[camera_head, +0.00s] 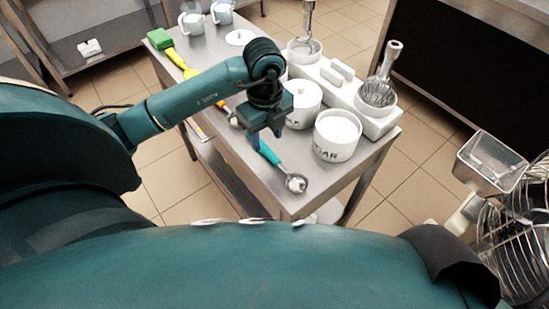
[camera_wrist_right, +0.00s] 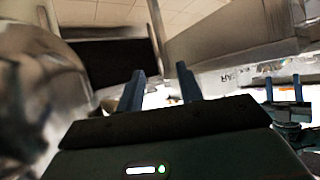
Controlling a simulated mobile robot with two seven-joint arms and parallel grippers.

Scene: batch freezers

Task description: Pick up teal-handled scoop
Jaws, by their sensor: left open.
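The teal-handled scoop (camera_head: 269,154) lies on the metal table (camera_head: 285,204) near its front corner, its round metal bowl toward the lower right. My left gripper (camera_head: 266,134) is just above the handle's far end, pointing down, and hides part of it. It is open; I cannot tell whether its fingers touch the handle. The right wrist view also shows this left gripper (camera_wrist_right: 283,88) at the right side, fingers apart. My right gripper (camera_wrist_right: 160,88) is open and empty in its own wrist view, away from the scoop.
A white sugar canister (camera_head: 337,137) stands close right of the scoop, with another white canister (camera_head: 301,104) behind. A white holder (camera_head: 377,122) with whisk tools lines the right edge. An orange-handled scoop (camera_head: 228,112) and green-and-yellow brush (camera_head: 160,39) lie left and behind.

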